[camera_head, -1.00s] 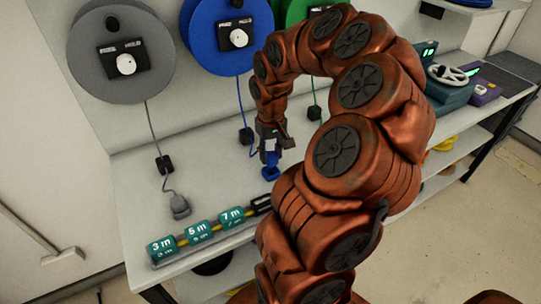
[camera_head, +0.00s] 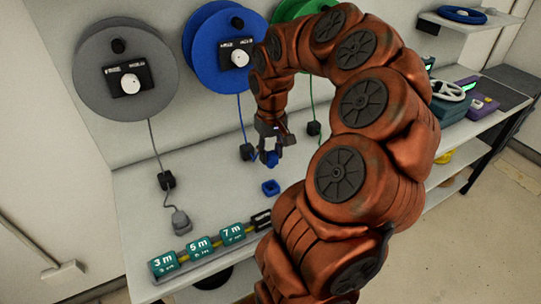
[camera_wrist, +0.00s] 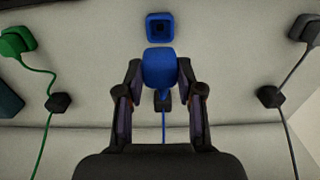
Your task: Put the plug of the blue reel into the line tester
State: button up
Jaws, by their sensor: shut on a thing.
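The blue reel (camera_head: 204,65) hangs on the back wall between a grey and a green reel. Its cord runs down to a black block on the bench. My gripper (camera_head: 268,158) is shut on the blue plug (camera_wrist: 160,68), which it holds above the bench. A square blue holder (camera_head: 270,187) lies on the bench below the plug; it also shows beyond the plug in the wrist view (camera_wrist: 160,27). Which device is the line tester I cannot tell; a teal device with a wheel (camera_head: 449,92) and a purple one (camera_head: 484,105) stand at the right.
A grey plug (camera_head: 181,221) on a grey cord rests at the left of the bench. A green plug (camera_wrist: 17,41) lies on the other side. Length blocks marked 3 m, 5 m and 7 m (camera_head: 198,247) line the front edge. My arm hides the bench's middle right.

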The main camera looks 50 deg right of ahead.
notch_tip(320, 180, up, 13)
jog(key=p, duration=0.4)
dwell(1.2)
jog(key=s+d+p, duration=0.1)
jog(key=s+d, duration=0.3)
jog(key=d, duration=0.6)
jog(key=s+d+p, duration=0.1)
jog(key=s+d, duration=0.3)
jog(key=d, duration=0.6)
jog(key=shift+s+d, duration=0.15)
jog(key=shift+s, duration=0.1)
dwell(0.6)
jog(key=shift+r+p, duration=0.1)
jog(key=shift+p, duration=0.25)
